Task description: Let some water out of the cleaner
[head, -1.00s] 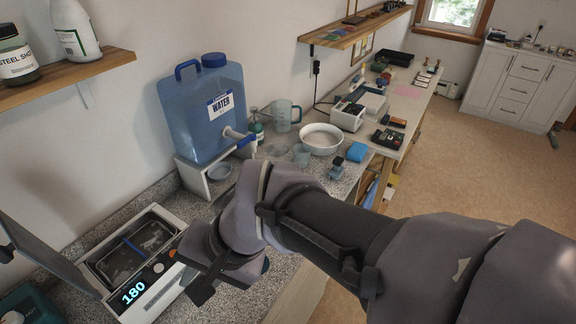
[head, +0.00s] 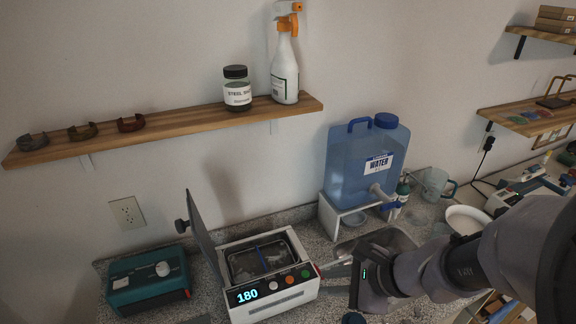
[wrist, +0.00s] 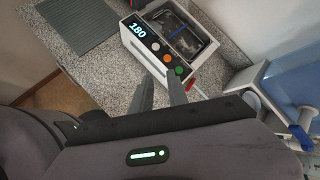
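The cleaner (head: 272,292) is a white box on the counter with its grey lid raised at the left and its display reading 180. Its open tank (head: 262,258) holds a wire basket with a blue handle; I cannot tell the water level. In the wrist view the cleaner (wrist: 150,68) stands just beyond my fingers, with orange and green buttons on its front. A small red part (wrist: 191,86) shows at its right end, apart from the fingers. My gripper (wrist: 160,79) is open and empty, with a gap between its fingers, to the right of the cleaner in the head view.
A blue water jug (head: 360,160) with a tap stands on a white stand behind a sink basin (head: 402,238). A teal box (head: 148,282) sits left of the cleaner. A shelf (head: 180,122) hangs above.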

